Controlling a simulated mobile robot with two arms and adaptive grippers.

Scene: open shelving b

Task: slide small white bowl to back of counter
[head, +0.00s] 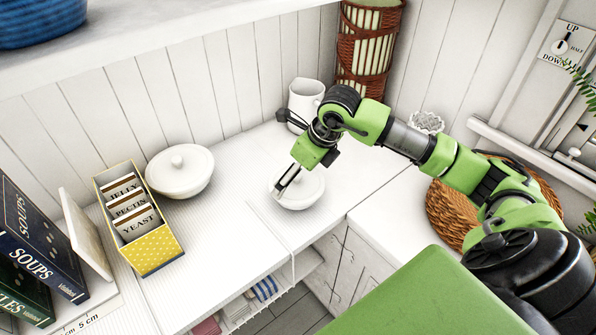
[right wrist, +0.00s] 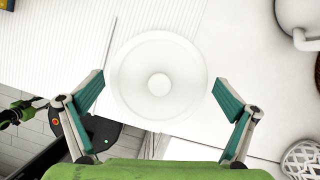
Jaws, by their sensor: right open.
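A small white bowl (head: 303,194) with a round knob in its middle stands on the white counter (head: 225,240), near its front edge. A larger white lidded bowl (head: 180,171) stands further left. My right gripper (head: 288,184) is over the small bowl, and its fingers partly hide the bowl in the head view. In the right wrist view the small bowl (right wrist: 135,75) lies between and beyond the two spread fingers, with a gap on each side. The right gripper is open and holds nothing.
A white pitcher (head: 306,98) stands behind the small bowl by the wall, near a wicker-wrapped vase (head: 366,55). A yellow box of packets (head: 150,252) and books (head: 40,240) are at left. A woven basket (head: 445,215) is at right. Counter between the two bowls is clear.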

